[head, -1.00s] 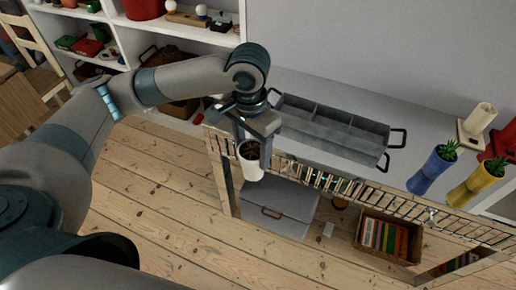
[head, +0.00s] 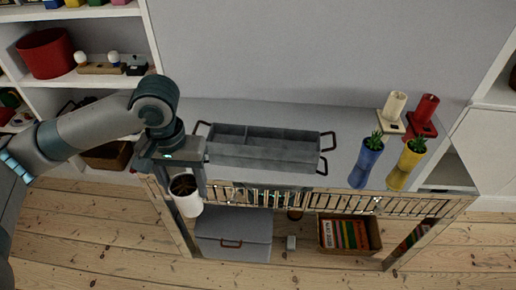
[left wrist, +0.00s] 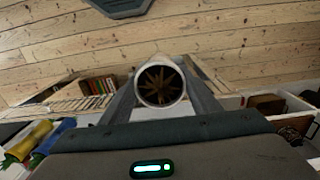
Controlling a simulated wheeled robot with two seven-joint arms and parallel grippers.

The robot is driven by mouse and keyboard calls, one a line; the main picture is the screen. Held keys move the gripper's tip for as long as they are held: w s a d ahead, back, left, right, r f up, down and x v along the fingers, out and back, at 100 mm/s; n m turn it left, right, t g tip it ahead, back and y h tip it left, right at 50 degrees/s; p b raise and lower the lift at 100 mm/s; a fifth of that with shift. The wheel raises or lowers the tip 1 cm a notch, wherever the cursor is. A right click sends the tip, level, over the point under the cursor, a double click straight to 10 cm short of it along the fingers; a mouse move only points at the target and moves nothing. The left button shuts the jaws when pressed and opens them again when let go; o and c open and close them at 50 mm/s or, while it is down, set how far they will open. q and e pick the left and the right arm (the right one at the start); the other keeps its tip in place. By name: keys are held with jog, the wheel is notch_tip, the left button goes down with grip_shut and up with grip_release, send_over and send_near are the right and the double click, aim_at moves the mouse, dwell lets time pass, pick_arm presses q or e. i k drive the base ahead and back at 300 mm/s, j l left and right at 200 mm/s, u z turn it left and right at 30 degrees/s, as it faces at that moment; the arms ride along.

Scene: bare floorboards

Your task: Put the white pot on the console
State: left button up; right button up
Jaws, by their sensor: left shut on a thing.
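The white pot (head: 187,204), with something dark brown inside, is held in my left gripper (head: 181,180). In the left wrist view the pot (left wrist: 160,101) sits between the two fingers, its round opening toward the camera and a brown, spiky filling inside. In the head view it hangs slightly tilted in front of the left front edge of the console. The console (head: 345,140) has a grey top and a slatted front rail. My right gripper is not in view.
A grey divided tray (head: 262,151) with handles takes up the console's left middle. A blue vase (head: 366,163), a yellow vase (head: 405,166), a white candle holder (head: 393,108) and a red one (head: 424,113) stand at right. Bare top lies between tray and vases.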

aim_at(338, 140)
jog(key=i, duration=1.05)
jog(key=l+z, duration=0.1)
jog(key=z, duration=1.5)
